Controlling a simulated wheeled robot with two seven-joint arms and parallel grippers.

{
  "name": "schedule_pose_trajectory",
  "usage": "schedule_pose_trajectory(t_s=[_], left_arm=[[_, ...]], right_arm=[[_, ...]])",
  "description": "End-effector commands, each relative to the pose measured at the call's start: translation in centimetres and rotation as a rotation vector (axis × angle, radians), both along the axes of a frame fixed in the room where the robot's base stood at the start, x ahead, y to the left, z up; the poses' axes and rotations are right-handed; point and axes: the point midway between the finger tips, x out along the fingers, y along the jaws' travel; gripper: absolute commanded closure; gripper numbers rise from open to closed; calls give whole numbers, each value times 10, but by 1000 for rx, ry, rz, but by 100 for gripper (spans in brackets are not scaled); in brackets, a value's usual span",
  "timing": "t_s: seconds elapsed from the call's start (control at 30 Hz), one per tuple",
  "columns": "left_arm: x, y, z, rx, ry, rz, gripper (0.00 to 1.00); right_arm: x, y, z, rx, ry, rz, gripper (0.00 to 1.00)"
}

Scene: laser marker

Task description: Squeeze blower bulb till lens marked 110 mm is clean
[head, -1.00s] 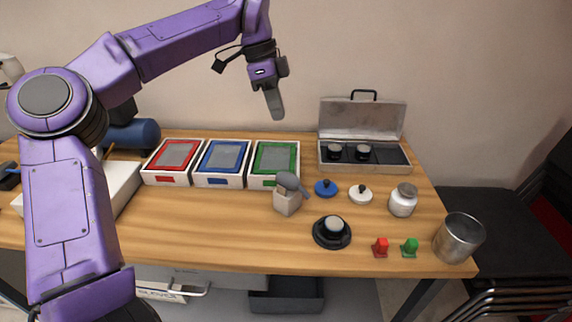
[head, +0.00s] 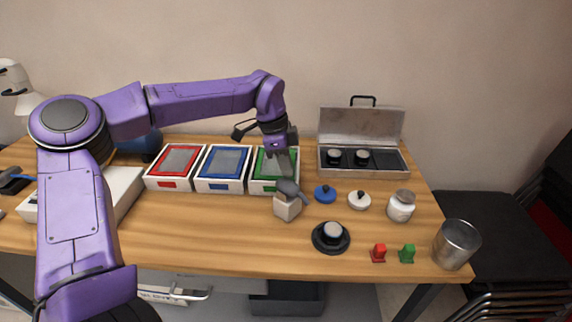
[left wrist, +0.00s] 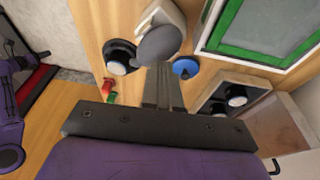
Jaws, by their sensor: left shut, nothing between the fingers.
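The grey blower bulb (head: 289,187) rests on a small beige block stand (head: 287,208) near the table's middle. In the left wrist view the bulb (left wrist: 160,43) is just beyond my fingertips. My left gripper (head: 286,176) is shut and empty, pointing down at the bulb from behind; I cannot tell whether it touches. A lens with a pale top sits in a black round holder (head: 331,237) in front of the stand. Two more dark lenses (head: 334,157) (head: 362,157) lie in the open metal case (head: 385,170). No 110 mm marking is legible. My right gripper is not in view.
Red (head: 174,168), blue (head: 222,170) and green (head: 263,186) framed boxes stand left of the stand. Blue (head: 325,194) and white (head: 359,200) knobbed lids, a white jar (head: 402,206), red (head: 378,253) and green (head: 407,253) pieces and a metal cup (head: 456,244) occupy the right.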

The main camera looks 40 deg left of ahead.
Motion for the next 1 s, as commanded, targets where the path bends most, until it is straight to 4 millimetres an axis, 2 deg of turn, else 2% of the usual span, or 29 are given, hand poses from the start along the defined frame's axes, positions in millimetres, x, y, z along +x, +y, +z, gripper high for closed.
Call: schedule_pose_trajectory(t_s=[0.4, 0.63, 1.0], left_arm=[[-1, 0, -7, 0, 0, 0, 100], [-1, 0, -28, 0, -1, 0, 100], [-1, 0, -22, 0, 1, 0, 100]], right_arm=[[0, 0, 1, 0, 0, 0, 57], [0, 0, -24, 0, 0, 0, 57], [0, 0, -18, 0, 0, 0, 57]])
